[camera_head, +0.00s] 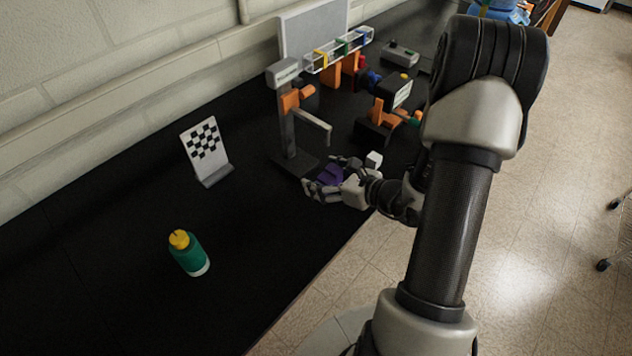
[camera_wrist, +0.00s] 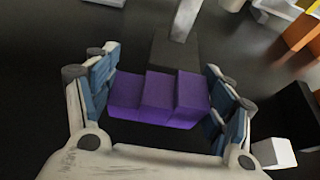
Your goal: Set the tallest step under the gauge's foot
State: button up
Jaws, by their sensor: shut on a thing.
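My gripper (camera_head: 328,176) is at the front of the gauge's base and is shut on a purple step block. In the wrist view the block (camera_wrist: 158,102) sits between the blue finger pads of my gripper (camera_wrist: 160,88), with three steps side by side. Which step is tallest I cannot tell clearly. The gauge (camera_head: 287,122) has a grey upright, an orange carriage and a thin arm bent down at its end, above and behind my gripper. Its dark base (camera_wrist: 176,50) lies just beyond the block in the wrist view. Contact between foot and block is not visible.
A checkered board (camera_head: 205,150) and a green bottle with a yellow top (camera_head: 188,252) stand to the left. An orange and black device (camera_head: 383,112) stands right of the gauge. A rack with coloured pieces (camera_head: 338,50) is behind.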

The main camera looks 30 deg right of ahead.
aim_at(318, 179)
jog(key=shift+w+a, duration=0.25)
jog(key=shift+w, duration=0.45)
jog(key=shift+w+a, duration=0.25)
jog(key=shift+w, duration=0.45)
jog(key=shift+f+b, duration=0.85)
jog(key=shift+f, duration=0.85)
jog(key=shift+s, duration=0.1)
jog(key=shift+f, duration=0.2)
jog(key=o, duration=1.2)
jog(key=shift+r, duration=0.15)
jog(key=shift+s+d+r, duration=0.2)
jog(key=p+v, duration=0.3)
jog(key=v, duration=0.8)
jog(key=shift+s+r, duration=0.1)
jog(key=shift+s, duration=0.1)
